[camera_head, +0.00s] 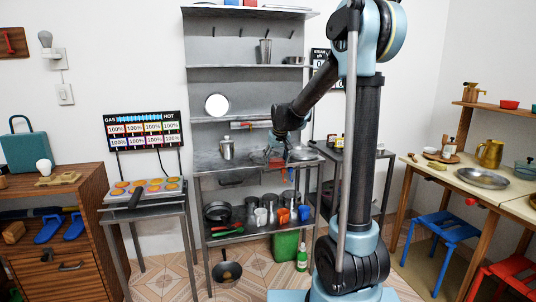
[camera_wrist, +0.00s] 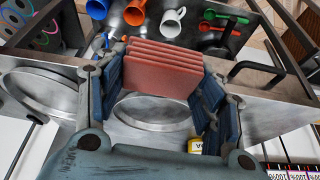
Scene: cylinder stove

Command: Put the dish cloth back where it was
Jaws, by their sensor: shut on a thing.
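The dish cloth (camera_wrist: 155,68) is a folded, reddish-pink stack of layers. In the wrist view it stands between the blue-padded fingers of my gripper (camera_wrist: 160,90), which is shut on it. In the head view my gripper (camera_head: 277,152) is low over the metal counter (camera_head: 212,160) of the shelf unit, near its front right. The cloth shows there only as a small reddish patch, partly hidden by the gripper. I cannot tell whether the cloth touches the counter.
Round metal dishes (camera_wrist: 150,112) lie below and beside the cloth. A metal pot (camera_head: 226,148) stands left on the counter. The lower shelf holds a pan (camera_head: 217,212), several mugs and utensils. A stove with a tray (camera_head: 145,190) stands left, a wooden table (camera_head: 440,172) right.

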